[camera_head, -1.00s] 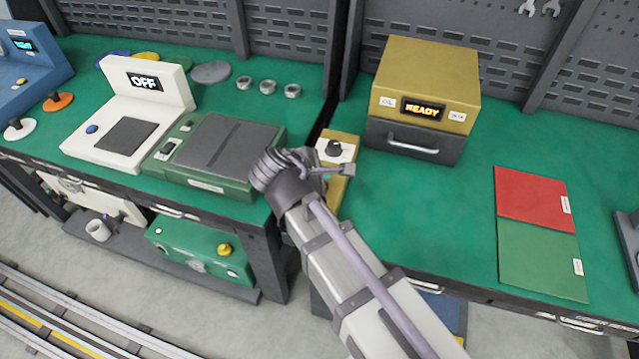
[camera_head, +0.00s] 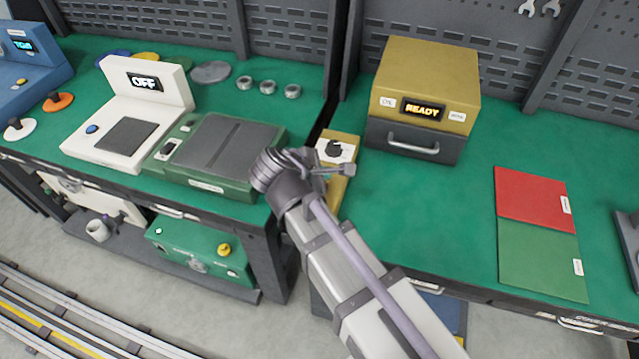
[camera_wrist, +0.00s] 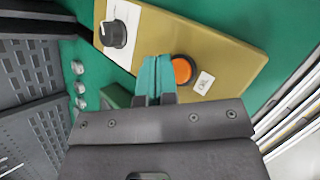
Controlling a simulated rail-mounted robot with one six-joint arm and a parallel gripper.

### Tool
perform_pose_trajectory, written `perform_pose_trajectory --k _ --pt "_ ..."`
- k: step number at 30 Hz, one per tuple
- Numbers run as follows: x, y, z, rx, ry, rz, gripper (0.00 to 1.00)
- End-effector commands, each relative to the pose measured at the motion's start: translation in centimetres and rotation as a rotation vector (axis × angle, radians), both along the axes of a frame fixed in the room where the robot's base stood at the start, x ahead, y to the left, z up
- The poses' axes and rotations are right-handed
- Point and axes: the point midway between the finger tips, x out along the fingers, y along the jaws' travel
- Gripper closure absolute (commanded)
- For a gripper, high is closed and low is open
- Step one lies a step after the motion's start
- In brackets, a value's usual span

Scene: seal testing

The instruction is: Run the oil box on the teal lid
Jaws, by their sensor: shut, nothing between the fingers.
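The oil box (camera_head: 425,85) is a yellow box with a lit READY display and a grey drawer (camera_head: 415,142), which looks shut. Its inside is hidden. A yellow control panel (camera_head: 345,185) with a black knob (camera_wrist: 115,34) lies to the left of the oil box. The wrist view shows an orange button (camera_wrist: 183,70) on this panel. My gripper (camera_wrist: 158,62) is shut and empty, its teal fingertips over the panel beside the button. I cannot tell whether they touch it. I cannot make out the teal lid for certain; a greenish disc (camera_head: 177,63) lies at the back left.
A white device (camera_head: 130,125) reading OFF and a green device (camera_head: 215,155) stand on the left bench. Several metal rings (camera_head: 267,87) and a grey disc (camera_head: 211,72) lie behind them. Red (camera_head: 535,198) and green (camera_head: 540,258) mats lie at right. The bench before the oil box is clear.

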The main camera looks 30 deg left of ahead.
Motion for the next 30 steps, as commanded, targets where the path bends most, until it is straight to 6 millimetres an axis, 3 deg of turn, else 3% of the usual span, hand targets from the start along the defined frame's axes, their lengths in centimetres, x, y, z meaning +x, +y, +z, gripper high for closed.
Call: perform_pose_trajectory --k 30 --pt "0.0 0.0 -1.1 0.0 0.0 0.0 1.0"
